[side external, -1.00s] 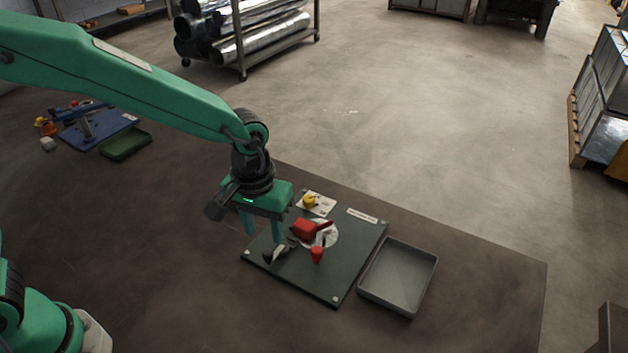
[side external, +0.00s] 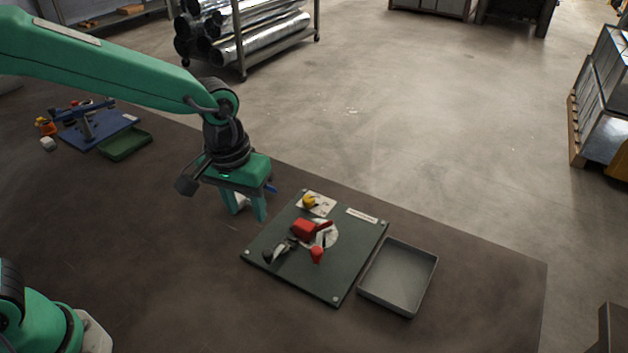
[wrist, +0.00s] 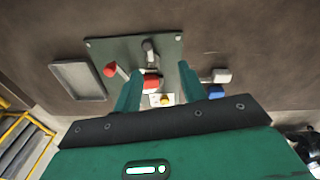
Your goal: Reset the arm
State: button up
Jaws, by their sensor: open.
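My gripper (side external: 244,204) is open and empty, its two green fingers pointing down above the bench, left of the dark green board. The fingers also show in the wrist view (wrist: 148,92). The board (side external: 330,278) carries a red block with a red lever (side external: 304,229), a yellow knob (side external: 309,201) on a pale plate, a grey-and-black handled part (side external: 279,250) and a red-tipped part (side external: 317,255). In the wrist view the red-tipped part (wrist: 110,70) is at the board's left side. A white-and-blue item partly shows behind my fingers.
An empty grey tray (side external: 398,307) lies right of the board. A blue stand (side external: 97,131) and a green tray (side external: 126,144) are at the bench's far left. A rack of silver ducts (side external: 262,38) stands behind on the floor.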

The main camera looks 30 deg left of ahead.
jog(key=s+a+r+m+t, duration=0.1)
jog(key=s+a+r+t, duration=0.1)
jog(key=s+a+r, duration=0.2)
jog(key=s+a+r+t, duration=0.2)
jog(key=s+a+r, duration=0.3)
jog(key=s+a, duration=0.4)
jog(key=a, duration=0.2)
jog(key=shift+a+r+m+t, duration=0.25)
jog(key=shift+a+m+t, duration=0.05)
jog(key=shift+m, duration=0.1)
